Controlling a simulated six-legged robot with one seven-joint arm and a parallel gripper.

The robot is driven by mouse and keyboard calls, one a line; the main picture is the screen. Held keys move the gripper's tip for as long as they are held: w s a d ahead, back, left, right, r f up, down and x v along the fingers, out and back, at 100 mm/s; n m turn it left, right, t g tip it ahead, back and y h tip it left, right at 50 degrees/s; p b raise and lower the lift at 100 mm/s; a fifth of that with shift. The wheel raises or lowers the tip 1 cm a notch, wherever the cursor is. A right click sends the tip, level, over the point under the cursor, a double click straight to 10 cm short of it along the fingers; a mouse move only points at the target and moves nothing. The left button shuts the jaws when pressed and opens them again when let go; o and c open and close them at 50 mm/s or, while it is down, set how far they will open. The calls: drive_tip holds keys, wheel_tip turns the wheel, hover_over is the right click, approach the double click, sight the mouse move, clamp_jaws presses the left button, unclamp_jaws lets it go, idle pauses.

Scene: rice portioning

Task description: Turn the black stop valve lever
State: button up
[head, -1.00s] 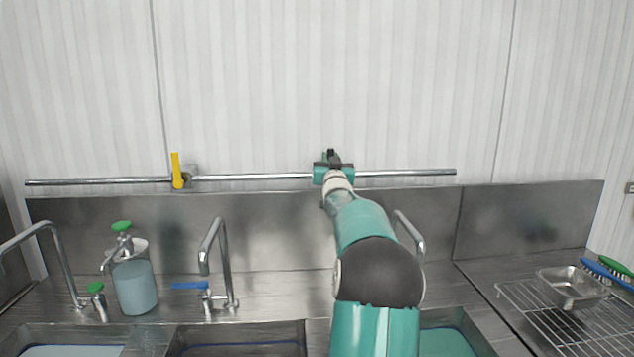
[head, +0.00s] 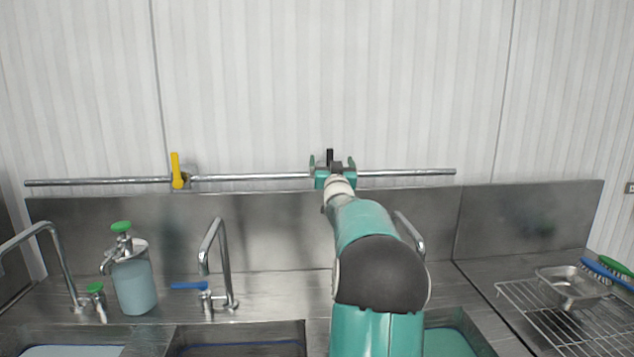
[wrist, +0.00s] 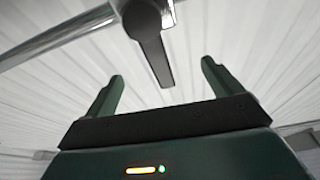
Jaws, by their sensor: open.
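The black stop valve lever (head: 330,156) stands upright above the horizontal metal pipe (head: 250,177) along the wall. My gripper (head: 331,163) is at the pipe, open, with one green finger to each side of the lever and a clear gap on both sides. In the wrist view the lever (wrist: 153,48) reaches from the pipe (wrist: 60,35) down between the fingertips of my gripper (wrist: 162,71) and touches neither. In the head view my gripper hides the valve body below the lever.
A yellow lever (head: 176,170) stands upright on the same pipe to the left. Below are faucets (head: 222,262), a soap bottle (head: 134,282) and sinks. A wire rack (head: 535,318) with a metal pan (head: 570,284) is at right. The wall above the pipe is clear.

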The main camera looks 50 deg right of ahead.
drive_tip(key=v, duration=0.5)
drive_tip(key=shift+s+a+f, duration=0.15)
drive_tip(key=shift+s+a, duration=0.05)
drive_tip(key=shift+s, duration=0.05)
idle(0.5)
drive_tip(key=w+a+f+n+y, duration=0.1)
drive_tip(key=w+a+n+y, duration=0.4)
drive_tip(key=a, duration=1.3)
drive_tip(key=w+a+f+g+y, duration=0.1)
drive_tip(key=a+f+y, duration=0.1)
drive_tip(key=a, duration=0.6)
drive_tip(key=w+a+f+y, duration=0.1)
drive_tip(key=a+f+y, duration=0.15)
drive_tip(key=a, duration=0.55)
drive_tip(key=s+a+f+n+g+y, duration=0.2)
drive_tip(key=s+a+f, duration=0.2)
drive_tip(key=s+a, duration=0.3)
drive_tip(key=s+a+f+n+g+y, duration=0.1)
drive_tip(key=s+a+f, duration=0.4)
drive_tip(key=a, duration=0.6)
drive_tip(key=s+a+f+n+g+y, duration=0.2)
drive_tip(key=s+a+f+g+y, duration=0.2)
drive_tip(key=s+a, duration=0.5)
drive_tip(key=shift+s+f+n, duration=0.3)
drive_tip(key=shift+s, duration=0.3)
